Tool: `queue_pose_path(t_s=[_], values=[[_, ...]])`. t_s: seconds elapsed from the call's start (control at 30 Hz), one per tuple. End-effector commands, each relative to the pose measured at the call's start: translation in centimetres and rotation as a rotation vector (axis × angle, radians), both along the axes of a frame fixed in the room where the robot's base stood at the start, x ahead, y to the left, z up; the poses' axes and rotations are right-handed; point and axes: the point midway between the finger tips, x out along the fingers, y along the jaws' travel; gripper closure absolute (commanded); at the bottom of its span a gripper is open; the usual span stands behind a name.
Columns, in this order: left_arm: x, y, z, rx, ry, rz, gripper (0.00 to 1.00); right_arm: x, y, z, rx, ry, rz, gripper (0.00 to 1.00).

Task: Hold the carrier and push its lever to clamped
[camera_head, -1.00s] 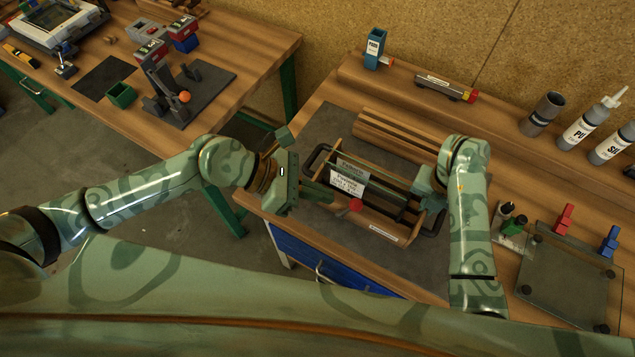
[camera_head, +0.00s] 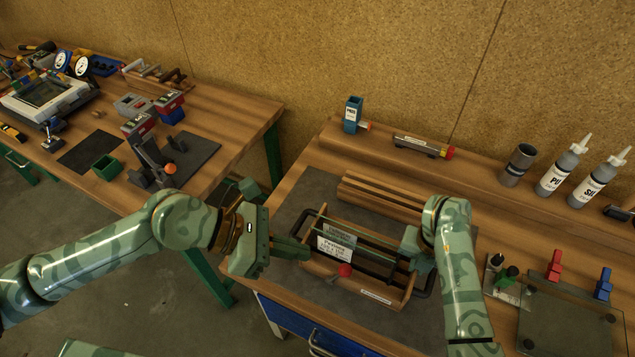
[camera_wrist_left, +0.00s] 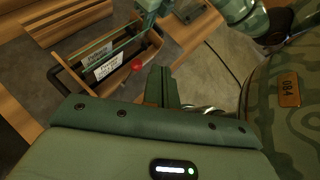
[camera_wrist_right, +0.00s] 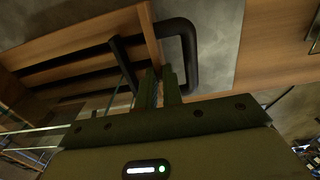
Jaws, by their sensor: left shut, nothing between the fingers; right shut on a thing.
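The carrier (camera_head: 350,289) is a wooden frame with black end handles, standing on a dark mat on the workbench. White printed sheets (camera_head: 335,246) show between its long bars. Its lever ends in a red knob (camera_head: 345,270) at the front; the knob also shows in the left wrist view (camera_wrist_left: 137,66). My left gripper (camera_head: 308,255) is shut and empty, just left of the knob and apart from it. The fingers partly hide the held part.
Ribbed wooden blocks (camera_head: 385,197) lie behind the carrier. White-labelled bottles (camera_head: 558,170) and a dark cup (camera_head: 517,165) stand at the back right. A glass plate with red and blue clamps (camera_head: 565,325) lies at the right. Another bench (camera_head: 235,140) stands left, across a gap.

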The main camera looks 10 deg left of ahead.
Motion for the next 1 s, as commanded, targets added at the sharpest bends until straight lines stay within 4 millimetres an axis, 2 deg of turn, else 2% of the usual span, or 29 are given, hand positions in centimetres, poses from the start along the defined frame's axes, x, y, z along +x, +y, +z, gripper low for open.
queue_pose_path(t_s=[0.07, 0.17, 0.2, 0.3, 0.37, 0.57, 0.97, 1.0], values=[[1.7, 1.3, -1.6, 0.017, 0.144, 0.079, 1.0, 0.1, 0.0, 0.1, 0.0, -0.002, 0.001, 1.0], [2.8, 3.5, -4.1, 0.029, 0.496, 0.246, 1.0, 0.1, 0.0, 0.1, 0.0, -0.003, 0.001, 1.0], [2.7, 4.1, -4.8, 0.032, 0.629, 0.305, 1.0, 0.1, 0.0, 0.1, 0.0, -0.003, 0.001, 1.0], [2.2, 5.1, -5.7, 0.04, 0.882, 0.413, 1.0, 0.1, 0.0, 0.1, 0.0, -0.002, 0.001, 1.0], [1.8, 5.2, -5.9, 0.045, 0.969, 0.447, 1.0, 0.1, 0.0, 0.1, 0.0, -0.002, 0.001, 1.0], [1.3, 3.7, -6.9, 0.047, 1.028, 0.473, 1.0, 0.1, 0.0, 0.1, 0.0, -0.002, 0.001, 1.0], [0.6, -2.9, -12.0, 0.047, 1.023, 0.471, 1.0, 0.1, 0.0, 0.1, 0.0, -0.002, 0.001, 1.0], [1.1, -3.4, -12.2, 0.046, 1.02, 0.472, 1.0, 0.1, 0.0, 0.1, 0.0, -0.002, 0.001, 1.0]])
